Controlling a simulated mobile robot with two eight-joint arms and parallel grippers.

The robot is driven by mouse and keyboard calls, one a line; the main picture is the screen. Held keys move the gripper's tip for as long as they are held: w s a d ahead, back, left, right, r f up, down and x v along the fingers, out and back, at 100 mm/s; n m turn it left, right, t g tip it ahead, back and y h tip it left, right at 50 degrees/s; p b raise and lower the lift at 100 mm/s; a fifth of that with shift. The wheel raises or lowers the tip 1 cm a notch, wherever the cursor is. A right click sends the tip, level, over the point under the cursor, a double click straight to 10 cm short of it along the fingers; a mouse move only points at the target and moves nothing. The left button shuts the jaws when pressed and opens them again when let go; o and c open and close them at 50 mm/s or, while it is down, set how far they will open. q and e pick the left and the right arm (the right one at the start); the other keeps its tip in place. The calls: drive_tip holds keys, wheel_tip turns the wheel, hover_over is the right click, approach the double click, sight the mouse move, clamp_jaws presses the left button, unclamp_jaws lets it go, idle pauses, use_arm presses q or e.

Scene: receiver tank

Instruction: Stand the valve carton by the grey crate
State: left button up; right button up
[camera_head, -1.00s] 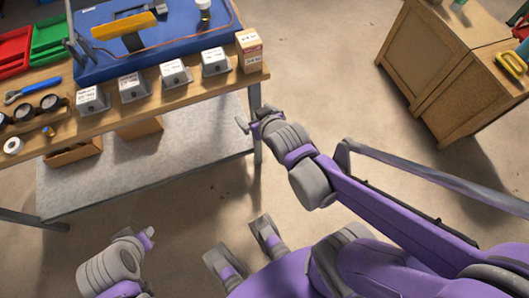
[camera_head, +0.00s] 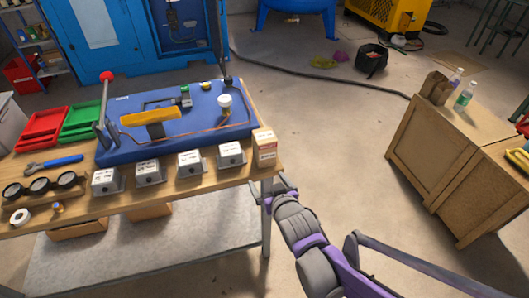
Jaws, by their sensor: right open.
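A small tan carton with a white label and a red band, which looks like the valve carton (camera_head: 265,148), stands upright at the front right corner of the wooden workbench (camera_head: 215,178). My right gripper (camera_head: 268,188) is open and empty, just below and in front of that corner, apart from the carton. A light grey container, possibly the grey crate (camera_head: 9,122), is cut off at the left edge; I cannot tell for sure. My left gripper is not in view.
Several small grey labelled boxes (camera_head: 190,164) line the bench front. A blue board (camera_head: 170,135) with a pipe and yellow bar lies behind. Red (camera_head: 42,127) and green trays (camera_head: 82,121) are at left. A wooden cabinet (camera_head: 440,155) stands right; open floor lies between.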

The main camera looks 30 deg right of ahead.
sight(269, 147)
drive_tip(key=w+d+r+t, duration=0.2)
drive_tip(key=w+d+r+t+h, duration=0.1)
drive_tip(key=w+d+t, duration=0.1)
drive_tip(key=shift+w+d+r+h, duration=0.15)
drive_tip(key=shift+d+r+h, duration=0.1)
drive_tip(key=shift+r+h, duration=0.1)
drive_tip(key=shift+w+d+r+b, duration=0.1)
drive_tip(key=shift+w+d+b, duration=0.05)
drive_tip(key=shift+w+b, duration=0.15)
drive_tip(key=shift+t, duration=0.3)
drive_tip(key=x, duration=0.8)
drive_tip(key=b+x, duration=0.1)
drive_tip(key=x, duration=0.1)
drive_tip(key=shift+w+a+f, duration=0.2)
drive_tip(key=shift+a, duration=0.15)
drive_tip(key=shift+s, duration=0.1)
clamp_jaws()
